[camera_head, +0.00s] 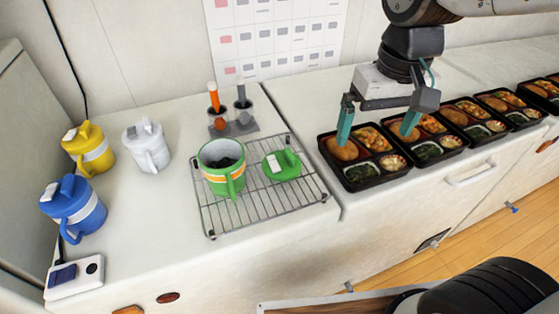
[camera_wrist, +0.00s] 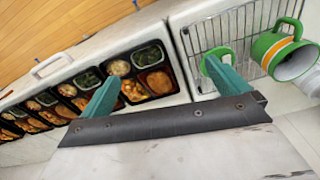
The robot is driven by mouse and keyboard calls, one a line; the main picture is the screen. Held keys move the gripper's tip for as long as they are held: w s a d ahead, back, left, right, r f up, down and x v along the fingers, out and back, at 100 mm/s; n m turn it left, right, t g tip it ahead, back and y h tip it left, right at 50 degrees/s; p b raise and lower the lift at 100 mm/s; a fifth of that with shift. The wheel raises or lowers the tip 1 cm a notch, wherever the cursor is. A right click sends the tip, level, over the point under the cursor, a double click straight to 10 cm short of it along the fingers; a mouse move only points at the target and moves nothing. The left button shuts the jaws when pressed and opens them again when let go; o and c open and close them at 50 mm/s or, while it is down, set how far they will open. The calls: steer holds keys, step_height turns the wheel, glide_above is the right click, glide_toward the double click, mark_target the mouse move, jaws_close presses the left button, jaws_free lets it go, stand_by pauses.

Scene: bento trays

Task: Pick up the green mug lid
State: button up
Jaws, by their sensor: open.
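The green mug lid (camera_head: 285,165) lies on the wire rack, right of the open green mug (camera_head: 222,165), which stands upright with dark contents. My gripper (camera_head: 374,136) is open and empty above the nearest bento trays, to the right of the lid and apart from it. In the wrist view, the lid (camera_wrist: 207,63) shows near the top, partly hidden behind the right finger of my gripper (camera_wrist: 160,72). The green mug (camera_wrist: 268,48) is at the upper right there.
The wire rack (camera_head: 205,217) sits on the white counter. Two stirrers stand in a grey holder (camera_head: 236,129) behind it. Yellow (camera_head: 88,150), white (camera_head: 147,148) and blue (camera_head: 75,208) lidded mugs stand left. Several bento trays (camera_head: 362,185) line the right.

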steer(key=w+a+f+n, duration=0.1)
steer(key=w+a+f, duration=0.2)
steer(key=w+a, duration=0.3)
glide_toward(282, 163)
steer(key=shift+d+n+g, duration=0.15)
steer(key=shift+n+g, duration=0.25)
steer(key=shift+f, duration=0.35)
steer(key=f, duration=0.7)
steer(key=shift+w+a, duration=0.3)
steer(key=c, duration=0.9)
steer(key=shift+c, duration=0.2)
